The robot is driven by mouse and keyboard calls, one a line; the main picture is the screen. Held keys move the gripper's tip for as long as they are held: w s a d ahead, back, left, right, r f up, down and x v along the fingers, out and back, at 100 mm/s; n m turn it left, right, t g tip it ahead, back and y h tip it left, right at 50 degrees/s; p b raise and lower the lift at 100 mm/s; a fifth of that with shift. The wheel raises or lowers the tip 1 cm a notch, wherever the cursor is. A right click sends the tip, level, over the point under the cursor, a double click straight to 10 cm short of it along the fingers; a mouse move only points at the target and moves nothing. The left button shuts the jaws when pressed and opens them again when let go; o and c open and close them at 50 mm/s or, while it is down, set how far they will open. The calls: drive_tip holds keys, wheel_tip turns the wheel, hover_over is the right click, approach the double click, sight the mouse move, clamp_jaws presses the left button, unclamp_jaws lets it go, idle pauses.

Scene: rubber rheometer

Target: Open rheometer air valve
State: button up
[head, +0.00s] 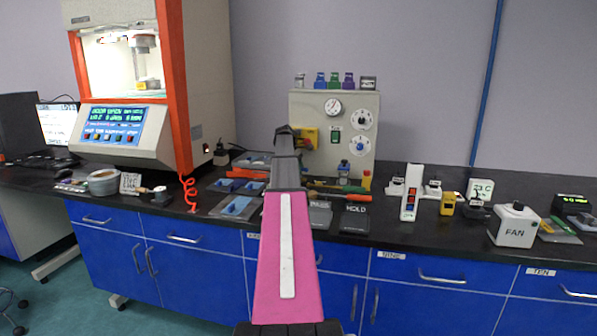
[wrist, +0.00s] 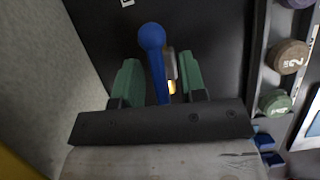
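A blue lever with a round ball end (wrist: 153,62), apparently the air valve's handle, shows in the wrist view. A small brass-coloured part (wrist: 171,66) sits just right of it. My gripper (wrist: 160,84) is open, with one green finger on each side of the lever. A narrow gap shows on both sides, so the fingers look apart from it. In the head view my arm reaches forward to the bench and my gripper's dark end (head: 285,132) hides what lies behind it. The rheometer (head: 130,90), cream and orange with a lit chamber, stands at the left.
A grey control box (head: 345,112) with a gauge and knobs stands right of my gripper. Blue trays (head: 238,205) and tools lie on the black bench. A white FAN box (head: 514,226) is at the right. The wrist view shows a rack with round weights (wrist: 290,56) at right.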

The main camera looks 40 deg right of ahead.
drive_tip(key=shift+f, duration=0.15)
clamp_jaws()
drive_tip(key=shift+n, duration=0.5)
unclamp_jaws()
drive_tip(key=v, duration=1)
drive_tip(key=shift+a+r, duration=0.2)
drive_tip(key=shift+r, duration=0.2)
